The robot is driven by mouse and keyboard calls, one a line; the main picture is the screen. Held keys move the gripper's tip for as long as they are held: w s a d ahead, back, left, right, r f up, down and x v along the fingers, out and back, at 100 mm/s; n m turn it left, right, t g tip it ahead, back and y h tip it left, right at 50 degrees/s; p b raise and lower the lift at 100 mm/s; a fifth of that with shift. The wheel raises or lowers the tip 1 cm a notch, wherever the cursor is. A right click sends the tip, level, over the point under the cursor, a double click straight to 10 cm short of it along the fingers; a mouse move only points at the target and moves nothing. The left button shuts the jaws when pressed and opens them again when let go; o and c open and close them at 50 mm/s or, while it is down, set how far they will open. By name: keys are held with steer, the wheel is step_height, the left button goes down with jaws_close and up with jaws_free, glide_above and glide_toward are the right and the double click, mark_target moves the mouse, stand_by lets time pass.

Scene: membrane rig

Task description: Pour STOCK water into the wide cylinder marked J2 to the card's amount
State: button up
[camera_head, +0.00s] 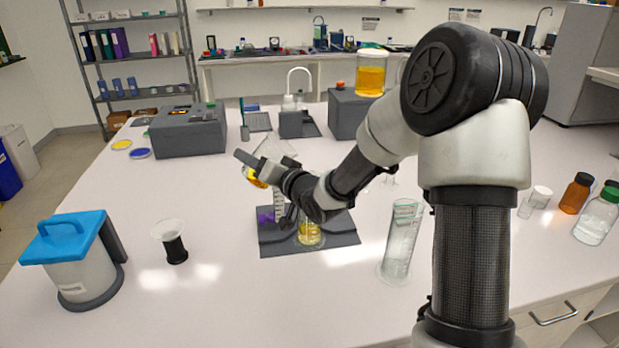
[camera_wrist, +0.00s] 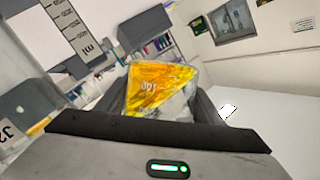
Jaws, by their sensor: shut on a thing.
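My gripper (camera_head: 262,170) is shut on a clear vessel of amber liquid (camera_head: 253,178), held tilted above the dark mat (camera_head: 345,237). The wrist view shows this vessel (camera_wrist: 158,92) between the fingers, with pale markings too blurred to read. A vessel with yellow liquid (camera_head: 310,235) stands on the mat under my arm, which partly hides it. In the wrist view a J2 label (camera_wrist: 10,132) shows at the left edge, with some orange liquid beside it. A scale strip marked ml (camera_wrist: 70,30) is at the upper left. I cannot read the level.
A tall clear cylinder (camera_head: 401,240) stands right of the mat. A blue-lidded container (camera_head: 72,262) and a black-stemmed funnel-like piece (camera_head: 173,242) stand at left. Bottles (camera_head: 597,215) are at right. Grey boxes (camera_head: 188,133) stand behind.

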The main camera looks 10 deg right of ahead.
steer(key=shift+a+r+n, duration=0.1)
steer(key=shift+r+n, duration=0.05)
steer(key=shift+n, duration=0.15)
step_height(320, 180, down, 10)
steer(key=a+n+g+h+b, duration=0.2)
steer(key=n+b, duration=0.3)
steer(key=b, duration=0.9)
steer(key=shift+a+h, duration=0.25)
steer(key=shift+h, duration=0.45)
steer(key=shift+r, duration=0.1)
